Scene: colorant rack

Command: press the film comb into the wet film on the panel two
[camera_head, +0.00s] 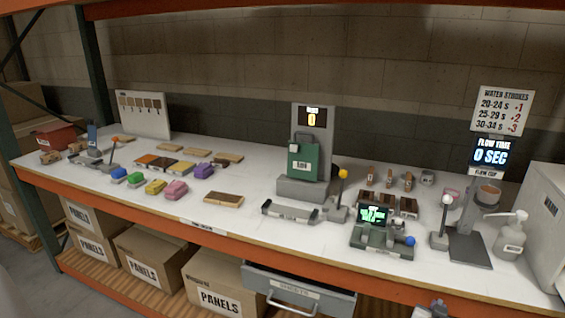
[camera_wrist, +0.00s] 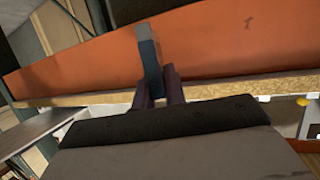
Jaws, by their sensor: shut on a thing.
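In the wrist view, my gripper (camera_wrist: 157,82) is shut on a blue piece with a grey end (camera_wrist: 149,58), which looks like the film comb. It is held in front of the orange bench beam, apart from the panels. My dark fingers hide its lower part. In the head view, several flat panels lie on the white bench: a brown one (camera_head: 223,198) near the front edge, an orange-brown one (camera_head: 163,163) and others behind. I cannot tell which is panel two or whether its film is wet.
Blue, green, yellow and pink blocks (camera_head: 155,187) sit on the left of the bench. A grey machine with a green front (camera_head: 302,161) stands mid-bench. A small screen device (camera_head: 374,216) and a pump bottle (camera_head: 510,238) are to the right.

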